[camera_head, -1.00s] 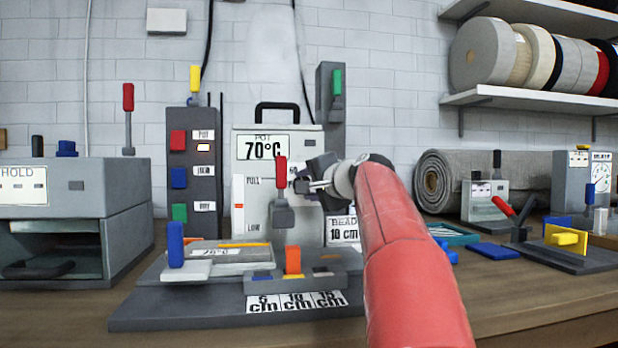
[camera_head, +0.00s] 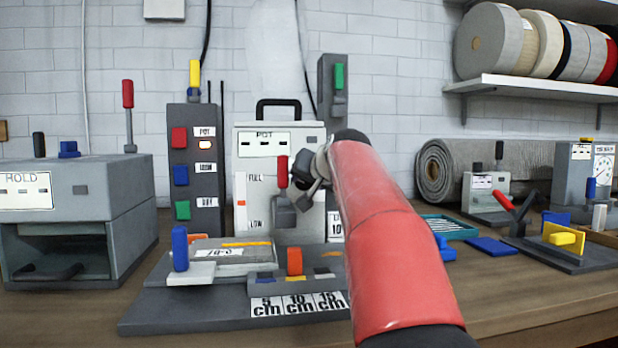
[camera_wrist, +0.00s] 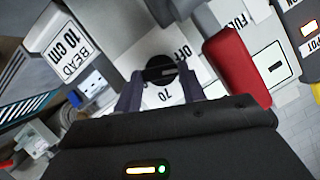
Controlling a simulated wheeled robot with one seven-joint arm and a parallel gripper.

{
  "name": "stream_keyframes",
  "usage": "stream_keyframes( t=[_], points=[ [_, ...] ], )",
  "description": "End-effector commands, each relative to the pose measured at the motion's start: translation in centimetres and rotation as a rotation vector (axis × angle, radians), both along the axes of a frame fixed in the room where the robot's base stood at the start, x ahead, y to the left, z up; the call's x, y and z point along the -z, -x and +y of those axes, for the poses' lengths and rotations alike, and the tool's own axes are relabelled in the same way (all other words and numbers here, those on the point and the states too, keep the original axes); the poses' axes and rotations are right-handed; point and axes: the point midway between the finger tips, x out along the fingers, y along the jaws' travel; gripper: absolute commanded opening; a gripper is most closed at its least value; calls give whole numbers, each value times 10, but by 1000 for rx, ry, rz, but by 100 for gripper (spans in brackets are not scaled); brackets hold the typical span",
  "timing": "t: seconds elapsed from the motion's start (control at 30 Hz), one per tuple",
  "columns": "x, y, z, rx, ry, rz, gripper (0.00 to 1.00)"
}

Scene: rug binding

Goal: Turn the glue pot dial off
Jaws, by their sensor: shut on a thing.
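The glue pot (camera_head: 313,143) is a pale box with a black handle, and its POT display (camera_head: 264,144) shows dashes. Its dial (camera_wrist: 160,71) is a round black knob in the wrist view, with "OFF" and "70" printed beside it. My gripper (camera_wrist: 160,80) is shut on the dial, one finger at each side. I cannot tell exactly which mark the knob points to. In the head view my gripper (camera_head: 312,170) is at the pot's front, and it and my arm hide the dial.
A red-handled lever (camera_head: 283,172) stands close left of my gripper. The panel (camera_head: 205,190) with red, blue and green buttons is further left, its POT lamp lit. A grey base (camera_head: 190,318) with a blue-handled slide is in front. The BEAD label (camera_wrist: 67,45) is beside the dial.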

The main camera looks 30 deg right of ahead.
Motion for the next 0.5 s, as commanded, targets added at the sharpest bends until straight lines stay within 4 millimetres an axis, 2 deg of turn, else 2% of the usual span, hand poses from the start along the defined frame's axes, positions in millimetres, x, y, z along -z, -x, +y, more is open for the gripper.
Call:
stream_keyframes(
  t=[0.5],
  points=[
    [2,0,1,-2,51,19,17]
  ],
)
